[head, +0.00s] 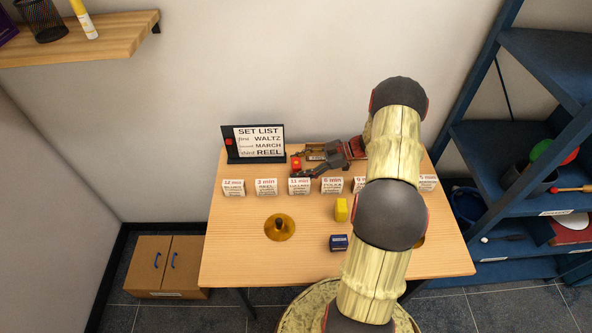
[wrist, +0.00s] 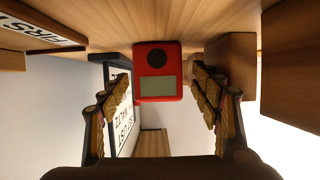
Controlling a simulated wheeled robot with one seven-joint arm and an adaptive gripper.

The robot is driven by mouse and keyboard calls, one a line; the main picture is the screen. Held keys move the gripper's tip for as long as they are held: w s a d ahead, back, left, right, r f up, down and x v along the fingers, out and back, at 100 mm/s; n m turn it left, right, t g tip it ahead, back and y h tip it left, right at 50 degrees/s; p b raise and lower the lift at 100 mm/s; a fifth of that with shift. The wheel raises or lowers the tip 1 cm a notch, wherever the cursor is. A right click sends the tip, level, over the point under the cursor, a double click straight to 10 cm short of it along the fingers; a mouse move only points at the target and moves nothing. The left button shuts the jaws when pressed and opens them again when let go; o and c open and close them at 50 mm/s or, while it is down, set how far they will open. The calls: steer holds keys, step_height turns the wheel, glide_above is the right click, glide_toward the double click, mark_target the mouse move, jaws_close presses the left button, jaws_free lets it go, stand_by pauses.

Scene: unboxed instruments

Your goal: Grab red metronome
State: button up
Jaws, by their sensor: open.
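The red metronome (wrist: 158,72) has a dark round dial and a grey-green screen. It is in the middle of the wrist view, between and beyond the fingertips of my gripper (wrist: 161,82). In the head view, it is the small red block (head: 296,163) just left of my gripper (head: 308,163). My gripper is open, with a finger on either side of the metronome's line and a gap on both sides. Part of the table behind the gripper is hidden by my arm.
Several white label cards (head: 233,188) line the wooden table (head: 225,255). A brass cymbal-like disc (head: 280,232), a yellow block (head: 341,210) and a blue box (head: 338,243) sit nearer the front. A blue shelf (head: 515,140) stands right.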

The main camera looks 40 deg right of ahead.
mark_target(285, 175)
steer(key=b+x, duration=0.1)
steer(key=x, duration=0.4)
steer(key=shift+w+r, duration=0.1)
steer(key=shift+w, duration=0.05)
steer(key=shift+c, duration=0.2)
steer(key=c, duration=1.3)
steer(key=shift+r, duration=0.15)
steer(key=shift+c, duration=0.2)
